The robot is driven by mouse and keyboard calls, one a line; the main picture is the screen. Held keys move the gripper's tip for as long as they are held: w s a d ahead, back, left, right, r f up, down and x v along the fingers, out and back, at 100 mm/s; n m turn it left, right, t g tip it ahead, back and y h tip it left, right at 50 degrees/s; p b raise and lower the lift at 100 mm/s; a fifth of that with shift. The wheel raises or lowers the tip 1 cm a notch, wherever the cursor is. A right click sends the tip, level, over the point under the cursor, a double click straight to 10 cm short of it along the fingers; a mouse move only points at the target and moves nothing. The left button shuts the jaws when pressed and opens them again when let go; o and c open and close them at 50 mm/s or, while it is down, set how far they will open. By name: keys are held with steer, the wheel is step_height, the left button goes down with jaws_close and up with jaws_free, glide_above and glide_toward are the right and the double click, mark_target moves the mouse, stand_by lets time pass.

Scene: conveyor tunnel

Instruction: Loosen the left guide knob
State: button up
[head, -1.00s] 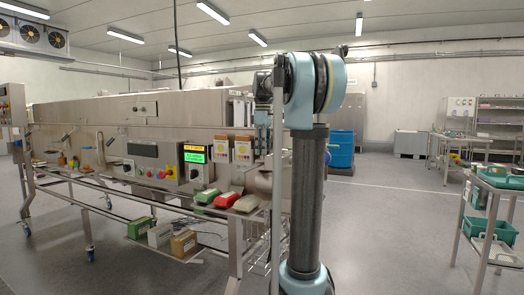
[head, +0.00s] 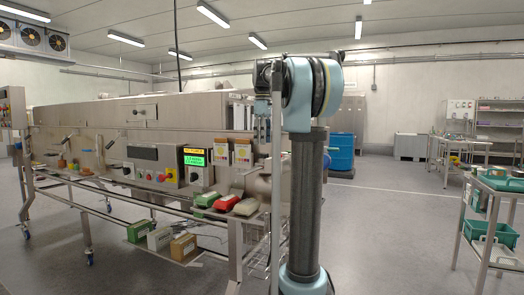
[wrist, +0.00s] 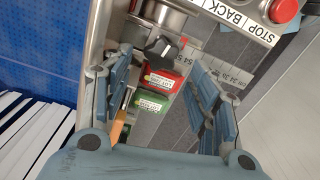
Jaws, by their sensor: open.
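In the wrist view a black lobed knob (wrist: 160,48) sits below a round metal part, near the top middle. A printed scale (wrist: 195,62) with a red mark runs beside it. My gripper (wrist: 165,75) is open, one ribbed finger on each side of the picture. The knob lies between and beyond the fingertips, and I see no contact with it. The wrist view does not show whether this is the left guide knob. In the head view my arm hides the gripper and I cannot pick out the knob.
A red box (wrist: 165,82) and a green box (wrist: 150,104) lie below the knob. A red button (wrist: 284,10) and a STOP/BACK label (wrist: 237,18) are at top right. Blue belt (wrist: 45,45) fills the upper left. The tunnel machine (head: 150,110) stands left in the head view.

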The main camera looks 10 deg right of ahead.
step_height(320, 180, up, 6)
steer(key=shift+r, duration=0.25)
stand_by(0.4)
